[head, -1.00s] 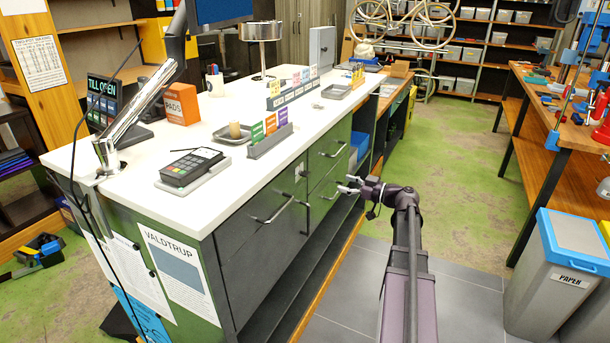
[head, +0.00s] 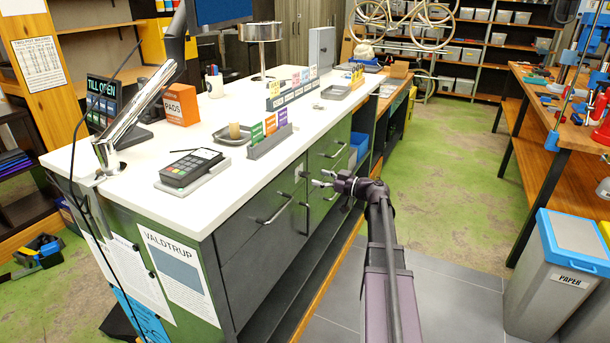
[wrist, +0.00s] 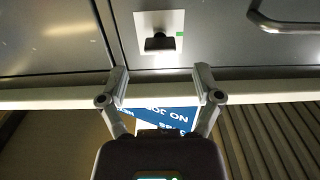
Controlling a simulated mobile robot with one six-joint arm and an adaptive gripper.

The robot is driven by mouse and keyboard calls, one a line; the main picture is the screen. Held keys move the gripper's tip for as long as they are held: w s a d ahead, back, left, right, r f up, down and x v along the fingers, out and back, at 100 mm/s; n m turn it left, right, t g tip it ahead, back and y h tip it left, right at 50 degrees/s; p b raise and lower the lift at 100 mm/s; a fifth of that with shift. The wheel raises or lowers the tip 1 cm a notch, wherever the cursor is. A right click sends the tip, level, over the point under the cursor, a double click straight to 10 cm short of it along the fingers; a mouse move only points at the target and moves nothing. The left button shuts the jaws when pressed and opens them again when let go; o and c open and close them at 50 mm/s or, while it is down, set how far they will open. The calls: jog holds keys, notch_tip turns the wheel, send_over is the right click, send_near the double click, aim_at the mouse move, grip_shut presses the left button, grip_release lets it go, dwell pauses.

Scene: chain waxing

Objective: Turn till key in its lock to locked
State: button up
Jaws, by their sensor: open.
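The till key (wrist: 160,43) is a dark key bow in a pale square lock plate (wrist: 172,19) on the grey drawer front, near the top of the wrist view. A small green mark is on the plate, right of the key. My gripper (wrist: 161,76) is open and empty. Its two fingers are apart, below the key in the wrist view and not touching it. In the head view my gripper (head: 321,178) is close to the counter's drawer fronts. The lock is too small there to read the key's angle.
A drawer handle (wrist: 290,25) sticks out right of the lock plate. The white counter top (head: 210,208) overhangs the drawers and carries a card terminal (head: 190,167). A paper bin (head: 560,270) stands at right. The floor between counter and workbench is clear.

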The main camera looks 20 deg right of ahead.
aim_at(306, 174)
jog(key=shift+x, duration=2.75)
grip_shut()
